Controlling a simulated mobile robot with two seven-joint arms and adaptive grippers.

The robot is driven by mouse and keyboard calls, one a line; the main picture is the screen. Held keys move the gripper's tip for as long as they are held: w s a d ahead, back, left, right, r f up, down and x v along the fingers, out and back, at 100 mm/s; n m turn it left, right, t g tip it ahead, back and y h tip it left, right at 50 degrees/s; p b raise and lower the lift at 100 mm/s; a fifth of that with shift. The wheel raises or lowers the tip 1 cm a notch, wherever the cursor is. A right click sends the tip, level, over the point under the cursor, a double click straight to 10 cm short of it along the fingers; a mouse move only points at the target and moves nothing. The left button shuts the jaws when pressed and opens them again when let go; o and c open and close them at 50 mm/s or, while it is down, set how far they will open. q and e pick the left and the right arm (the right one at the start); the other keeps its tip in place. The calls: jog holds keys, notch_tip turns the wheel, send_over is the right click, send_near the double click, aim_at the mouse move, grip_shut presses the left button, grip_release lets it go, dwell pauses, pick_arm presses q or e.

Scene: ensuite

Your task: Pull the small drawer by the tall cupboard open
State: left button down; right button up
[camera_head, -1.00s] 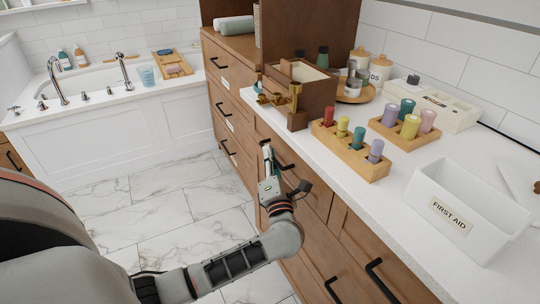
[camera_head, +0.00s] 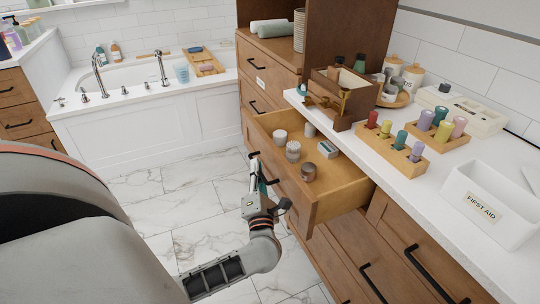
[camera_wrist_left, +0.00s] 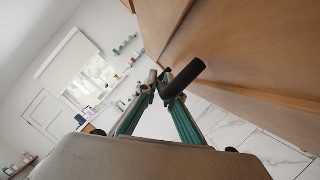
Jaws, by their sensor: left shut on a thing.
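The small drawer (camera_head: 330,190) by the tall cupboard stands pulled out from under the white counter. Several small jars and tins, such as a dark tin (camera_head: 308,172), stand inside it. My left gripper (camera_head: 256,168) is at the drawer's front, its fingers closed on the black handle (camera_wrist_left: 182,80), which shows between the fingertips in the left wrist view. The tall cupboard (camera_head: 333,35) rises behind the drawer. My right gripper is in neither view.
The white counter (camera_head: 420,185) holds a wooden box (camera_head: 345,90), racks of coloured rolls, and a white first aid bin (camera_head: 490,205). More closed drawers lie below. The marble floor (camera_head: 190,210) in front is clear up to the bathtub (camera_head: 150,130).

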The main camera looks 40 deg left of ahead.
pick_arm(q)
jog(key=s+a+p, duration=0.2)
jog(key=s+a, duration=0.1)
jog(key=s, duration=0.6)
jog(key=shift+s+a, duration=0.2)
jog(key=shift+a, duration=0.15)
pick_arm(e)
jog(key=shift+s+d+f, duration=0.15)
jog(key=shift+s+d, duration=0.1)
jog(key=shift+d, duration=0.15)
pick_arm(q)
jog(key=c, duration=2.2)
grip_release()
jog(key=shift+o, duration=0.2)
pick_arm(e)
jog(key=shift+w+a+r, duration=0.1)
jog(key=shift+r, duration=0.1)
pick_arm(q)
jog(key=v, duration=1.2)
